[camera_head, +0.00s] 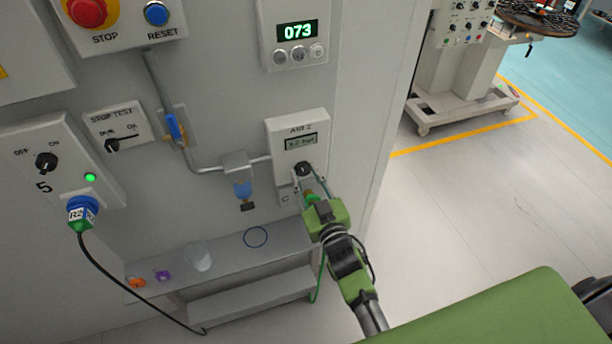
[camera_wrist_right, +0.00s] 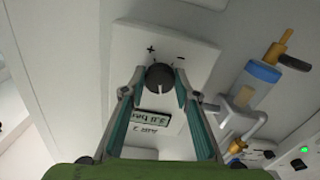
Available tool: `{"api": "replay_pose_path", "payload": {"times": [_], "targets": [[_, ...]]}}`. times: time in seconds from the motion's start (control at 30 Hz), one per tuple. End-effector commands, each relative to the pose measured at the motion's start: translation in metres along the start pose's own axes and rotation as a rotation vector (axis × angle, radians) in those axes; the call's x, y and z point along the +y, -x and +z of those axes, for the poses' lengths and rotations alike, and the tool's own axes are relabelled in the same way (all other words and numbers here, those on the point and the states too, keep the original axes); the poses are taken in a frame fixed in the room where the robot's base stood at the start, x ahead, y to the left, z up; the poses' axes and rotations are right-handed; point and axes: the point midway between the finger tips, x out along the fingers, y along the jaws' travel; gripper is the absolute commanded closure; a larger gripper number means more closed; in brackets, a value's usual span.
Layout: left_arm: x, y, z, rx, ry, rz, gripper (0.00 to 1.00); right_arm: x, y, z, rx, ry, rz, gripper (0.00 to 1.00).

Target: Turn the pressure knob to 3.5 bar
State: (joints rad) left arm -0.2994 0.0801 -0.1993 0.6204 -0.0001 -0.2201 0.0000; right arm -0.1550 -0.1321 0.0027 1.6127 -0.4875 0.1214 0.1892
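The pressure knob (camera_head: 303,169) is black and round, on a pale panel (camera_head: 285,127) below a small display (camera_head: 300,141). The display's "bar" reading is too blurred to read surely. In the right wrist view the knob (camera_wrist_right: 160,77) shows a white pointer line, with plus and minus marks beyond it. The display (camera_wrist_right: 152,117) is upside down there. My right gripper (camera_head: 311,184) is at the panel. In the wrist view its fingers (camera_wrist_right: 160,74) stand on either side of the knob, seemingly with small gaps. My left gripper is not in view.
A filter bowl (camera_head: 242,190) on a pipe is left of the panel. STOP (camera_head: 87,12) and RESET (camera_head: 156,13) buttons are upper left. Open floor lies right.

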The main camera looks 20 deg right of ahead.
Motion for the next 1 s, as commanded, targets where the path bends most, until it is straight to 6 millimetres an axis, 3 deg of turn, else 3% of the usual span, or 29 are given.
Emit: {"api": "replay_pose_path", "payload": {"times": [0.03, 0.07, 0.47, 0.57, 1.0], "targets": [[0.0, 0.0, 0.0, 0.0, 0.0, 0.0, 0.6, 0.0, 0.0, 0.0, 0.0, -0.001, 0.0, 0.61], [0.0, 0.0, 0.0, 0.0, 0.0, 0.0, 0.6, 0.0, 0.0, 0.0, 0.0, -0.001, 0.0, 0.55], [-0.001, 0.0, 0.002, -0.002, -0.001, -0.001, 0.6, 0.0, 0.004, 0.001, -0.001, -0.002, 0.0, 0.55], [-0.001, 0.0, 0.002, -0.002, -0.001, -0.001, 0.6, 0.0, 0.015, 0.002, -0.002, -0.001, 0.0, 0.55], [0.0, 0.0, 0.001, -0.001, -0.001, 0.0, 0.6, -0.001, 0.102, 0.001, -0.003, -0.002, -0.001, 0.55]]}}
